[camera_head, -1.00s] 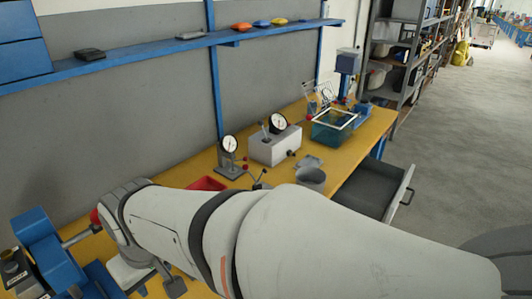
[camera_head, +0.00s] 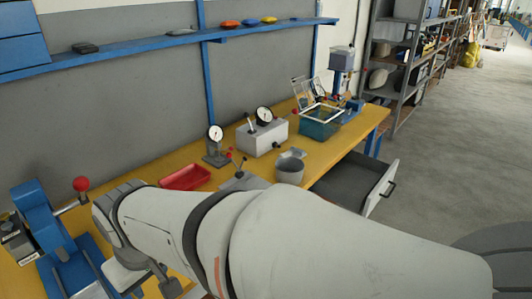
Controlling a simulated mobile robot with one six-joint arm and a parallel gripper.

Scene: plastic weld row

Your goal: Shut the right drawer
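The right drawer (camera_head: 378,190) is under the right part of the yellow workbench (camera_head: 345,148). It stands pulled out, with a grey inside, a pale front and a dark handle (camera_head: 389,188) facing right. Its near part is hidden behind my arm. My arm crosses the lower half of the view from the lower right to the left. Its far end is over the left part of the bench, well away from the drawer.
The bench holds a blue press (camera_head: 42,222), a red tray (camera_head: 186,177), dial gauges, a grey cup (camera_head: 289,171) and a teal bin (camera_head: 318,126). A metal shelf (camera_head: 400,60) stands behind. The floor right of the drawer (camera_head: 440,160) is clear.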

